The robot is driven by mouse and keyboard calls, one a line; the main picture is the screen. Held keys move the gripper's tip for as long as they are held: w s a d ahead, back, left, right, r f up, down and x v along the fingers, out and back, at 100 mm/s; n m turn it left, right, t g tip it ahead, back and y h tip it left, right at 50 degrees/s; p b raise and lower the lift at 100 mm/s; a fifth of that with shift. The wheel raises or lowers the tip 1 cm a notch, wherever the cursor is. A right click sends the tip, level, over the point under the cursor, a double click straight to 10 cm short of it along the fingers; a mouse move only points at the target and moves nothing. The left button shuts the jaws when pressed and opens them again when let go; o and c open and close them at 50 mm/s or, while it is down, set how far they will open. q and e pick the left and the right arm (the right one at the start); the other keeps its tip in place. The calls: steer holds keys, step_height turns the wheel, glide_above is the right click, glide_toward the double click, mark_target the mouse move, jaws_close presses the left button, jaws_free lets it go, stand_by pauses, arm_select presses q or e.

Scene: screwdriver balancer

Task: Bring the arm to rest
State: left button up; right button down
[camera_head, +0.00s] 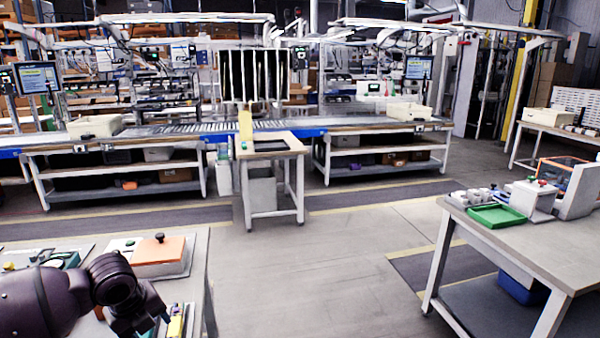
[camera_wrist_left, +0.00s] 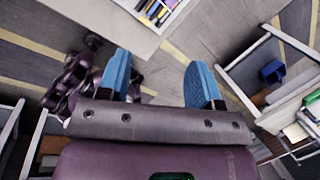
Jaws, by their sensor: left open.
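My left arm (camera_head: 60,300) comes in at the bottom left of the head view, over the near left table. Its gripper cannot be made out there. In the left wrist view my left gripper (camera_wrist_left: 160,82) shows two blue fingers spread wide apart. Nothing is between them, and the grey floor lies below. A dark jointed part of my own body shows left of the fingers. My right gripper cannot be made out in either view.
The near left table (camera_head: 197,285) holds an orange-lidded box (camera_head: 160,252). A right table (camera_head: 520,245) carries a green tray (camera_head: 497,215) and a white device (camera_head: 528,200). A small table (camera_head: 270,150) stands before the far workbenches. The floor between is clear.

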arm_select(q)
steer(key=w+d+r+n+t+h, duration=0.2)
steer(key=w+d+r+n+t, duration=0.1)
steer(key=w+d+n+t, duration=0.25)
steer(key=s+d+f+n+t+h, duration=0.25)
steer(key=d+n+t, duration=0.2)
steer(key=n, duration=0.35)
steer(key=s+a+f+n+y, duration=0.1)
steer(key=s+f+n, duration=0.3)
steer(key=s, duration=0.5)
steer(key=s+a+f+n+y, duration=0.2)
steer(key=s+a+f+n, duration=0.1)
steer(key=s+f, duration=0.5)
steer(key=s+a+f+n+g+y, duration=0.1)
steer(key=s+f+n, duration=0.4)
steer(key=s, duration=0.5)
step_height(320, 180, down, 2)
steer(key=shift+a+f+y, duration=0.1)
steer(key=shift+a+y, duration=0.65)
arm_select(e)
steer(key=shift+s+f, duration=0.15)
steer(key=shift+s, duration=0.25)
